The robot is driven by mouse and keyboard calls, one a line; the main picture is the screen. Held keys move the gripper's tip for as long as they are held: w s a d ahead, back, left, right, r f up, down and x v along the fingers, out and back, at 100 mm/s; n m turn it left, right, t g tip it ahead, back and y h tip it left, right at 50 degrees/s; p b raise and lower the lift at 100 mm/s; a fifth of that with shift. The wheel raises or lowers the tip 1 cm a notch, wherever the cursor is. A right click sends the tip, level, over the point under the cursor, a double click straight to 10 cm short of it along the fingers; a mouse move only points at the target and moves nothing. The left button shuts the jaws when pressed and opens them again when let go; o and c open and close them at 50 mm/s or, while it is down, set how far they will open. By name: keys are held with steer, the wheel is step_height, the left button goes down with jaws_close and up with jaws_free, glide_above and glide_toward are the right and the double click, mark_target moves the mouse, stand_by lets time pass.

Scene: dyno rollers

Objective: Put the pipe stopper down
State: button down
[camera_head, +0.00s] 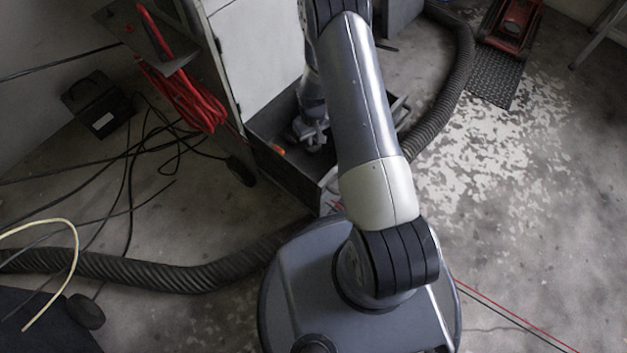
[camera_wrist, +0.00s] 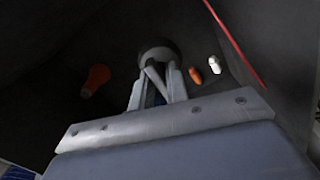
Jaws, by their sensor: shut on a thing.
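In the wrist view, my gripper (camera_wrist: 162,72) is shut on a dark grey round piece (camera_wrist: 158,47), which I take to be the pipe stopper. Its far side blends into the dark surface behind it, so I cannot tell whether it touches that surface. In the head view my gripper (camera_head: 315,135) is low inside an open dark box (camera_head: 262,158) beside a white cabinet; the stopper cannot be made out there.
In the wrist view an orange piece (camera_wrist: 96,79) lies left of my gripper. A smaller orange piece (camera_wrist: 195,76) and a white piece (camera_wrist: 214,65) lie right. A thick black hose (camera_head: 190,274) and loose cables (camera_head: 125,160) lie on the floor around the box.

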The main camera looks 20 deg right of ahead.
mark_target(315, 150)
step_height(315, 150, down, 5)
steer(key=shift+s+b, duration=0.15)
steer(key=shift+b, duration=0.85)
step_height(315, 150, down, 10)
steer(key=b, duration=0.3)
steer(key=shift+f+b, duration=0.1)
steer(key=shift+b, duration=0.2)
steer(key=c, duration=1.4)
jaws_free()
step_height(315, 150, up, 12)
steer(key=p, duration=0.4)
